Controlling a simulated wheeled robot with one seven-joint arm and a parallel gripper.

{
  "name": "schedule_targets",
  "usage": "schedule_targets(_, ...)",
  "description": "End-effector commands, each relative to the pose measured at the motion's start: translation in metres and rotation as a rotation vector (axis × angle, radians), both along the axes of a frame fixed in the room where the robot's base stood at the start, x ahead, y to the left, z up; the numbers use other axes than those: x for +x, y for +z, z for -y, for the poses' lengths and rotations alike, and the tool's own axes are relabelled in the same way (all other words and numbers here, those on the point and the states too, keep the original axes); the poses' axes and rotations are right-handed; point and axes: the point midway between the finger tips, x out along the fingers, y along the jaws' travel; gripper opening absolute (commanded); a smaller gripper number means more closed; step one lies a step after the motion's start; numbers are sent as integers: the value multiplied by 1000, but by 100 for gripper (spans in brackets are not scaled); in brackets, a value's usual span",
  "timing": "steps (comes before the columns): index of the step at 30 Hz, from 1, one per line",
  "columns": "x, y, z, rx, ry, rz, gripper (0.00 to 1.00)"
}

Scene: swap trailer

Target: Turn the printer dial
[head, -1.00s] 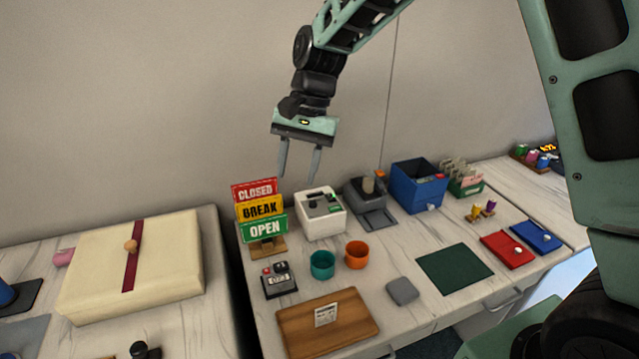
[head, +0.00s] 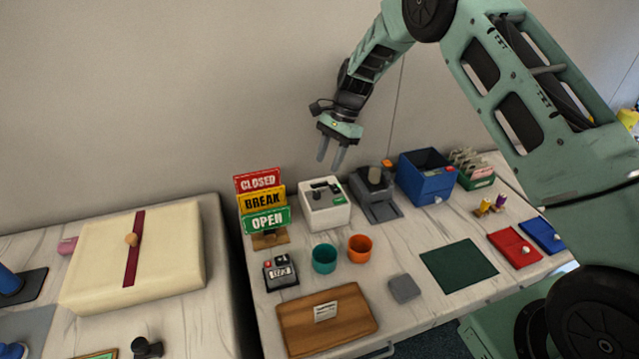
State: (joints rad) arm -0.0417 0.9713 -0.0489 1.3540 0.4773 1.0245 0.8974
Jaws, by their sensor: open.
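The likely printer is a small white box (head: 325,213) with dark parts and a green spot on top. It stands at the back of the right table, right of the stacked signs. Its dial is too small to make out for sure. My gripper (head: 330,161) is open and empty, pointing down above the back of the white box, clear of it. A grey machine (head: 375,197) with a round knob-like top stands just right of the white box.
Close by are CLOSED, BREAK and OPEN signs (head: 263,207), a teal cup (head: 324,259), an orange cup (head: 360,248), a counter (head: 281,272) and a blue bin (head: 427,178). A wooden board (head: 327,335) lies in front. A gap separates the left table.

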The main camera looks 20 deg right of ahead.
Motion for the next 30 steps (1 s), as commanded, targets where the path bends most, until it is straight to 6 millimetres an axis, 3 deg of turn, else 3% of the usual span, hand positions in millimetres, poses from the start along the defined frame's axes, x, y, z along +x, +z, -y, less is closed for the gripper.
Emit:
schedule_targets(6,-8,-41,-16,0,2,-4,42)
schedule_targets(12,-12,-69,-27,0,1,-2,42)
schedule_targets(18,-13,-81,-32,0,1,0,42)
schedule_targets(26,-13,-83,-32,0,1,1,42)
schedule_targets(27,-13,-83,-32,0,1,0,40)
schedule_targets(30,-13,-83,-32,0,1,0,12)
